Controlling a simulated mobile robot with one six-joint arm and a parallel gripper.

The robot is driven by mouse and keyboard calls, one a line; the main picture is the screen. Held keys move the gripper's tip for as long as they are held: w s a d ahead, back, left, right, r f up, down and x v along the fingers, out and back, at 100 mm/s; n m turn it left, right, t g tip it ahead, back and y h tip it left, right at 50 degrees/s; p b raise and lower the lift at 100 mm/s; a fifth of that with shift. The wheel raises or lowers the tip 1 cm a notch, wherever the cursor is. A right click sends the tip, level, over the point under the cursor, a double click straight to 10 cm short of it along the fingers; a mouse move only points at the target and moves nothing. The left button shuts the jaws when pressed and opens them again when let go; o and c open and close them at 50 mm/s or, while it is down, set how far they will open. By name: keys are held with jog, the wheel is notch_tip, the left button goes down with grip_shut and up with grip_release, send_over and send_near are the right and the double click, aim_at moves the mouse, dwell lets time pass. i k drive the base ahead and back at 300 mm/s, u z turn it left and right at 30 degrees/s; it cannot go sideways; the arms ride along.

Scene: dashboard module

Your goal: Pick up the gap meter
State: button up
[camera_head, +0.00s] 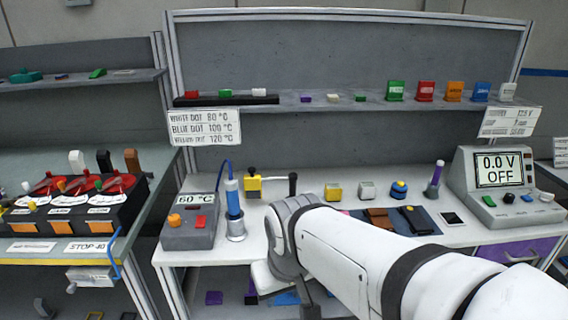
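I cannot tell for sure which thing is the gap meter; no label in view names it. My arm reaches in from the lower right across the bench front. Its end, with my gripper (304,300), points down at the front edge of the bench. The fingers are too hidden to show whether they are open or shut. Nothing held is visible.
A 60 °C heater box (190,228) with a blue iron-like tool (234,207) stands at left. A meter reading 0.0 V OFF (500,188) stands at right. Pouches lie on a blue mat (428,220). A shelf (310,104) runs above; a battery-like black unit (70,210) is far left.

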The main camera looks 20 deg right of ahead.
aim_at(333, 193)
jog(key=z, duration=0.35)
jog(key=i, duration=0.7)
jog(key=z, duration=0.55)
jog(key=k, duration=0.9)
jog(key=z, duration=0.15)
jog(key=i, duration=0.9)
jog(key=u, duration=0.05)
